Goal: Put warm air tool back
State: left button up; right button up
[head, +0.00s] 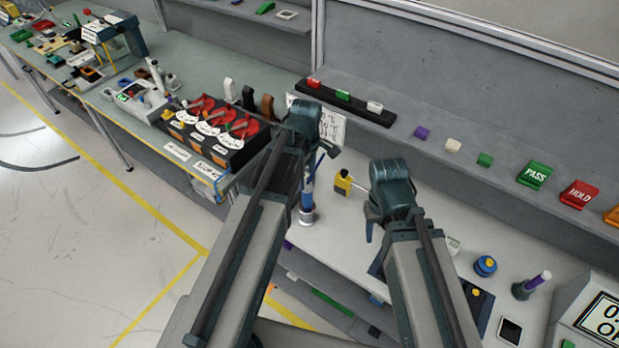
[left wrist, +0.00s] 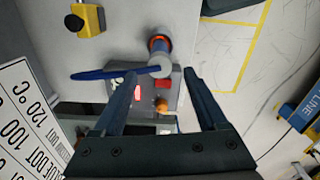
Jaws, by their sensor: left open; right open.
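A slim tool with a blue body (head: 308,182), which looks like the warm air tool, stands upright on a round grey base on the bench. In the left wrist view a grey, orange and blue cylinder (left wrist: 160,44) with a pale round end appears just beyond my fingertips. A dark blue bar (left wrist: 105,73) reaches left from it. My left gripper (left wrist: 161,78) is open, its fingers either side of the line to this cylinder; contact cannot be told. In the head view its arm hides most of it. My right gripper (head: 369,228) is open, mostly hidden behind its wrist, above the bench.
A yellow block (head: 343,184) stands right of the tool. A grey box with a red display (left wrist: 139,92) lies below the cylinder. A temperature sign (head: 318,121) stands behind my left wrist. A blue round pot (head: 485,265) and a purple-topped holder (head: 530,286) stand at right.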

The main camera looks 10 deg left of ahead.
pick_arm(q)
jog(key=s+d+m, duration=0.5)
jog(key=s+m, duration=0.2)
jog(key=m, duration=0.2)
jog(key=s+d+m+y, duration=0.1)
jog(key=s+d+m, duration=0.4)
jog(key=m, duration=0.5)
jog(key=shift+s+d, duration=0.25)
jog(key=shift+s, duration=0.95)
notch_tip(320, 180, down, 12)
jog(key=b, duration=1.2)
jog(key=shift+f+b, duration=0.25)
jog(key=shift+b, duration=0.05)
jog(key=shift+c, duration=0.2)
